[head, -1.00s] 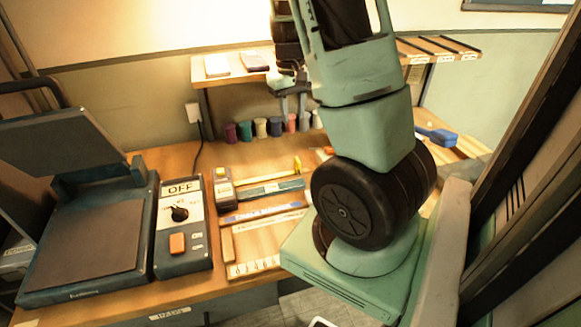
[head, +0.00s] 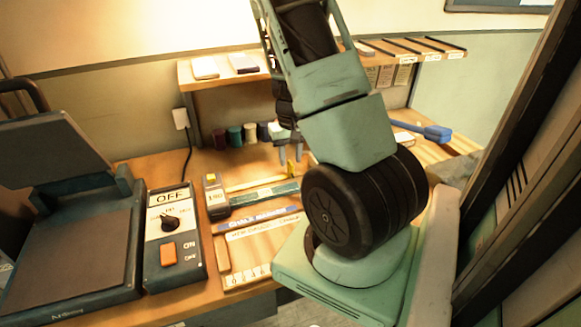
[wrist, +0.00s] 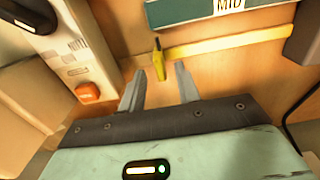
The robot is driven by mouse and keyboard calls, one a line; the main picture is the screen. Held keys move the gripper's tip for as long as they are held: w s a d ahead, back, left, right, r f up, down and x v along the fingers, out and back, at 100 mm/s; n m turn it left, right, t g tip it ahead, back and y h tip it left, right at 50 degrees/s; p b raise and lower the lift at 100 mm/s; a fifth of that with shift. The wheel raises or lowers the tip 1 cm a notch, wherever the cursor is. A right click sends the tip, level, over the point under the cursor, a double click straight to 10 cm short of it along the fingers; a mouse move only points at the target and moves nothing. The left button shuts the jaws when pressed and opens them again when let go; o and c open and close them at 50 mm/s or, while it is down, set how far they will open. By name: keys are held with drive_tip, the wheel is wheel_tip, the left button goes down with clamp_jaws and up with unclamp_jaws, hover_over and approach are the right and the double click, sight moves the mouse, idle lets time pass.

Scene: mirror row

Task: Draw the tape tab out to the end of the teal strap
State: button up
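The teal strap (head: 265,195) lies on the bench and shows at the top of the wrist view with a "MID" label (wrist: 215,10). The yellow tape (wrist: 235,43) runs beside it from the dark tape case (head: 214,195). The yellow tape tab (head: 291,168) stands up at the tape's free end and shows in the wrist view (wrist: 158,62). My gripper (head: 291,157) is open and empty. Its fingertips (wrist: 159,70) appear on either side of the tab in the wrist view; the exact height gap cannot be told. My arm hides the bench right of the strap in the head view.
A control box (head: 172,235) with an "OFF" label and orange button stands left of the tape case. Several coloured jars (head: 235,136) stand behind, under a shelf (head: 215,84). A blue-handled tool (head: 430,131) lies at the right. A pale box with an orange button (wrist: 87,92) shows in the wrist view.

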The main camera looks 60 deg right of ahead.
sight(291, 163)
drive_tip(key=shift+f, duration=1.6)
clamp_jaws()
drive_tip(key=shift+s+d+f+b, duration=0.1)
drive_tip(key=shift+s+d+b, duration=0.3)
drive_tip(key=shift+b, duration=0.3)
unclamp_jaws()
drive_tip(key=shift+r, duration=0.25)
wheel_tip(291, 163, up, 17)
drive_tip(key=p, duration=0.2)
